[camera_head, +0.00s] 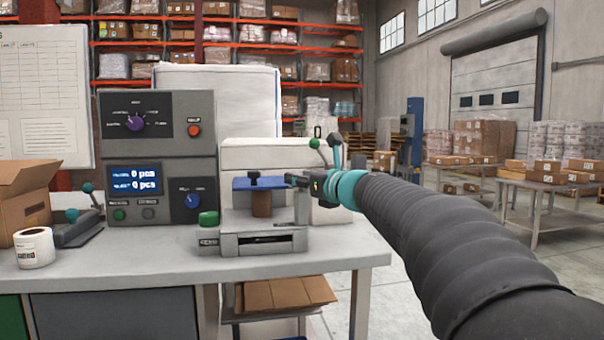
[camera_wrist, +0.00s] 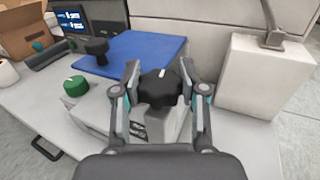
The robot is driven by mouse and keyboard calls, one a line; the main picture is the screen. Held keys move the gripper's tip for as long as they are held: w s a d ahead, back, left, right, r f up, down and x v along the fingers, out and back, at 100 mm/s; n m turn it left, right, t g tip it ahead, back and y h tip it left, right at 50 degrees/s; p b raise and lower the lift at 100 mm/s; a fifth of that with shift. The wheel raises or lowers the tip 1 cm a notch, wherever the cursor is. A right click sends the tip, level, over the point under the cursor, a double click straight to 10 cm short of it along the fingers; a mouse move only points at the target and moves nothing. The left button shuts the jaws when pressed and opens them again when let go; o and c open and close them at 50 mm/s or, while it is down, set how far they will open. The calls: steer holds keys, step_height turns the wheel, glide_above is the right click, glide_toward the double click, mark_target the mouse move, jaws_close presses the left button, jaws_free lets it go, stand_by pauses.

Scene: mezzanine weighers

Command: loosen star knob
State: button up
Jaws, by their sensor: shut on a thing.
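The black star knob (camera_wrist: 158,90) sits between the two fingertips of my gripper (camera_wrist: 161,88) in the wrist view. It has a lobed rim and a short white mark pointing roughly up in the picture. My gripper is shut on it, one finger on each side. In the head view my gripper (camera_head: 298,182) is at the right of the small weigher, beside its blue plate (camera_head: 258,183).
The blue plate (camera_wrist: 135,52) lies just beyond the knob, with a black handle (camera_wrist: 95,50) at its left. A green knob (camera_wrist: 75,86) is at the left. A grey control box (camera_head: 158,155) and an open carton (camera_head: 30,195) stand on the bench (camera_head: 180,265).

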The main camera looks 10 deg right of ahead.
steer(key=n+g+y+p, duration=0.1)
steer(key=n+g+y, duration=0.1)
steer(key=n+g+y+p, duration=0.1)
steer(key=n+y, duration=0.1)
steer(key=y, duration=0.1)
steer(key=shift+w+d+r+g+y, duration=0.1)
steer(key=shift+d+r+g+y, duration=0.05)
steer(key=shift+g+y, duration=0.2)
steer(key=shift+n+g+y, duration=1.45)
steer(key=shift+n+g, duration=0.45)
steer(key=shift+g, duration=0.65)
steer(key=o, duration=1.2)
steer(key=shift+a, duration=0.2)
steer(key=shift+d, duration=0.15)
steer(key=v, duration=1.2)
steer(key=shift+f, duration=0.25)
